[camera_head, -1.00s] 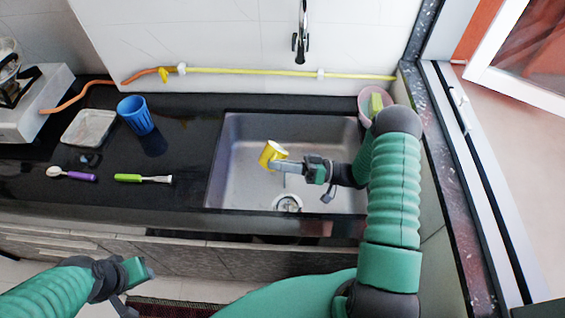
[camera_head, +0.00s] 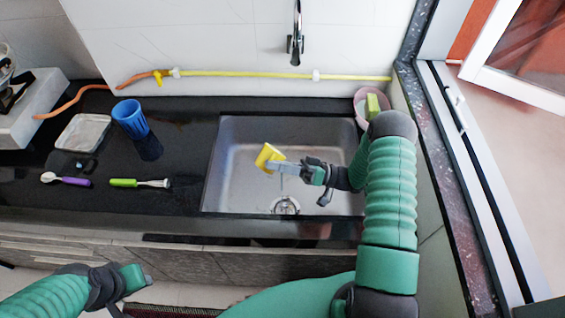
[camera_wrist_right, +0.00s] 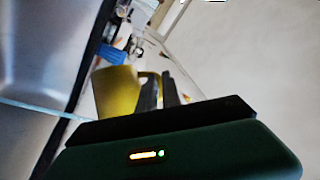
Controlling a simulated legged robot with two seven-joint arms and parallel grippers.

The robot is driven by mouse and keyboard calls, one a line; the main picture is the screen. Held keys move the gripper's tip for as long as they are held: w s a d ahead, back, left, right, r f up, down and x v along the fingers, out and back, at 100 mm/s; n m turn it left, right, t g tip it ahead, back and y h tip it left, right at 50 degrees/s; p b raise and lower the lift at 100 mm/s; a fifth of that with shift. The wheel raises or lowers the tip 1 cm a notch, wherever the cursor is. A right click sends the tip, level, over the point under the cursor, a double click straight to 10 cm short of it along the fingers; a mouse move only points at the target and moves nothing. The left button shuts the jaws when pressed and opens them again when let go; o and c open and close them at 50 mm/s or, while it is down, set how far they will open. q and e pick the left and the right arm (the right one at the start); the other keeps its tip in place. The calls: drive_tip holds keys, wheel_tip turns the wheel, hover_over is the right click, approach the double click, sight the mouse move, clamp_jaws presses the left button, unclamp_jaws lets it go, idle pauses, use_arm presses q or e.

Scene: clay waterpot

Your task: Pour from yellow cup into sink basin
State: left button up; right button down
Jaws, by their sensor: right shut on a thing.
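The yellow cup (camera_head: 267,155) is over the sink basin (camera_head: 240,185), tilted toward the left. My right gripper (camera_head: 277,167) is shut on it. In the right wrist view the cup (camera_wrist_right: 117,92) shows with its handle by the fingers (camera_wrist_right: 160,92), and a thin pale stream runs to the left below it. The basin wall also shows there at the left (camera_wrist_right: 35,50).
A blue cup (camera_head: 130,118), a grey tray (camera_head: 82,132), a spoon with a purple handle (camera_head: 68,180) and a green-handled brush (camera_head: 138,183) lie left of the sink. A tap (camera_head: 295,42) hangs above. A pink bowl (camera_head: 361,103) stands at the back right corner.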

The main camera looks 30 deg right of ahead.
drive_tip(key=shift+w+d+r+m+t+y+b, duration=0.1)
drive_tip(key=shift+d+m+t+y+b, duration=0.3)
drive_tip(key=shift+m, duration=0.3)
idle(0.5)
drive_tip(key=shift+w+d+m+t+b, duration=0.1)
drive_tip(key=shift+d+m+t+b, duration=0.15)
drive_tip(key=shift+m+t+b, duration=0.4)
drive_tip(key=shift+d+m, duration=0.1)
drive_tip(key=shift+m, duration=0.25)
drive_tip(key=shift+w+d+r+m+t+b, duration=0.1)
drive_tip(key=shift+d+m+t+b, duration=0.2)
drive_tip(key=shift+m+t, duration=0.3)
